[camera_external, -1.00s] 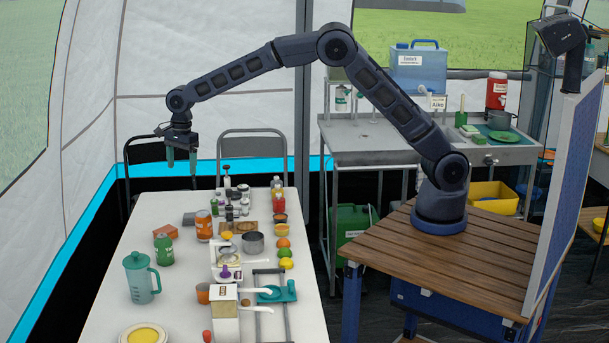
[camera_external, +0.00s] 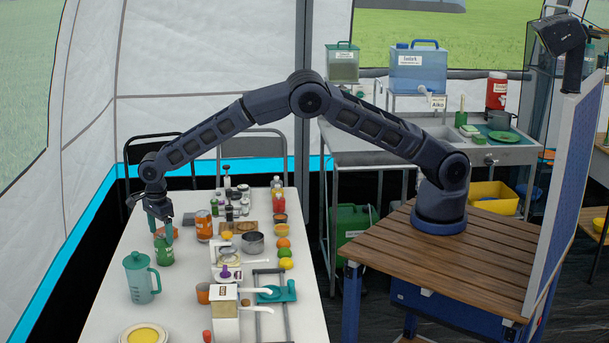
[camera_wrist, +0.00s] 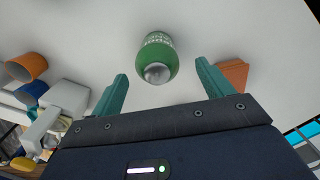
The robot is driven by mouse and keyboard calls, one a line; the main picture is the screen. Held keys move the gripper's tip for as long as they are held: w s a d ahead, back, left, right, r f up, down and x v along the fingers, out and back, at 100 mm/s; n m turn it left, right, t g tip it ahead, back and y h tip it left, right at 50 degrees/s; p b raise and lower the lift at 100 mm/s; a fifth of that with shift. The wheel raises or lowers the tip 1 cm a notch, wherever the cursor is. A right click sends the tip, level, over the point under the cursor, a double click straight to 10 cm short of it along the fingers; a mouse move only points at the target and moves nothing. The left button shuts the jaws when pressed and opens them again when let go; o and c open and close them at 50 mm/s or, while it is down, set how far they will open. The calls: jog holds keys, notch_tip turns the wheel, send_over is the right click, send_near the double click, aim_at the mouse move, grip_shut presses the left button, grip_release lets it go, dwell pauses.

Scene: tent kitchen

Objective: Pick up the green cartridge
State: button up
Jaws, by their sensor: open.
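The green cartridge (camera_external: 164,250) stands upright on the white table, left of the middle. In the wrist view the green cartridge (camera_wrist: 158,58), with pale lettering and a rounded grey end, lies ahead of and between my fingertips, apart from both. My gripper (camera_external: 160,226) is over it, pointing down, and partly hides its top in the outside view. In the wrist view my gripper (camera_wrist: 160,82) has its two teal fingers spread wide with nothing between them.
An orange block (camera_external: 160,232) is close behind the cartridge; it also shows beside the right finger (camera_wrist: 234,74). A teal pitcher (camera_external: 140,280) stands in front. An orange jar (camera_external: 204,226) stands to the right, with several other items beyond it.

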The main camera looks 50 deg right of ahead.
aim_at(164, 246)
jog(key=shift+s+f, duration=0.15)
jog(key=shift+f, duration=2.95)
jog(key=c, duration=1.2)
